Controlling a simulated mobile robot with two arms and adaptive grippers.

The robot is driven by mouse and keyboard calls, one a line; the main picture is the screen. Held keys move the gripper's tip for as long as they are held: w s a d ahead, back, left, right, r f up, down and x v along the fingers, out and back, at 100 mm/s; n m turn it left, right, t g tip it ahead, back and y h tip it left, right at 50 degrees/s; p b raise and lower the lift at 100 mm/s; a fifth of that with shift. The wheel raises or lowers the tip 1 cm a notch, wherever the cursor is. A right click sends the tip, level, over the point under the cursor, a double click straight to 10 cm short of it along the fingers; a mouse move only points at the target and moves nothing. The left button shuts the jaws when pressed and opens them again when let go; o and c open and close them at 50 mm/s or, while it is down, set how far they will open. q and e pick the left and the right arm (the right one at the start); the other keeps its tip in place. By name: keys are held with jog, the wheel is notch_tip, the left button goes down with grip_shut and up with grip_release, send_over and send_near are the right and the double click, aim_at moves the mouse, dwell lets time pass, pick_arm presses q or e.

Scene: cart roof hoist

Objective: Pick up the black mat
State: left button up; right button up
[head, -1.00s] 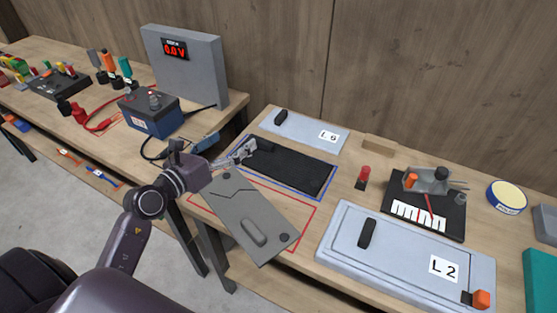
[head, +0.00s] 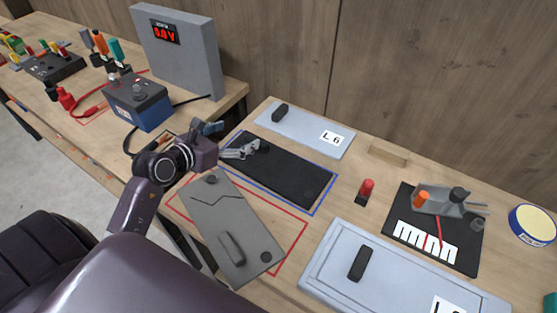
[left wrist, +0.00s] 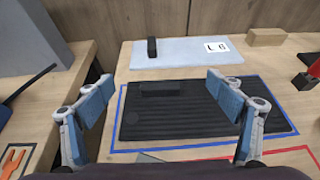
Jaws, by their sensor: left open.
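The black mat (head: 285,175) lies flat on the table inside a blue outline. In the left wrist view the mat (left wrist: 195,115) is ribbed, with a small black raised grip on its far left part. My left gripper (head: 252,149) is over the far left end of the mat in the head view. In the left wrist view my left gripper (left wrist: 160,84) is open, its blue-padded fingers wide apart with nothing between them held. The grip shows between and beyond the fingers. My right gripper is not in view.
A grey cracked plate (head: 230,225) lies across a red outline in front of the mat. The L6 panel (head: 303,130) lies behind it, and a wooden block (head: 388,153) is at the back. A red-topped knob (head: 366,190) and the lower right panel (head: 400,280) are to the right.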

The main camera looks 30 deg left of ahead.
pick_arm(q)
jog(key=f+b, duration=0.5)
jog(key=f, duration=0.1)
jog(key=shift+w+f+b, duration=0.2)
jog(key=shift+b, duration=0.2)
jog(key=shift+f, duration=0.2)
jog(key=shift+w, duration=0.5)
jog(key=p+x, duration=0.1)
jog(key=x, duration=0.4)
jog(key=shift+w+f, duration=0.3)
jog(key=shift+f, duration=0.05)
jog(key=shift+w+d+f, duration=0.1)
jog(key=shift+w+f, duration=0.25)
jog(key=shift+w, duration=0.1)
jog(key=shift+c, duration=0.7)
jog(key=c, duration=1.5)
jog(key=shift+r, duration=0.15)
jog(key=shift+c, duration=0.3)
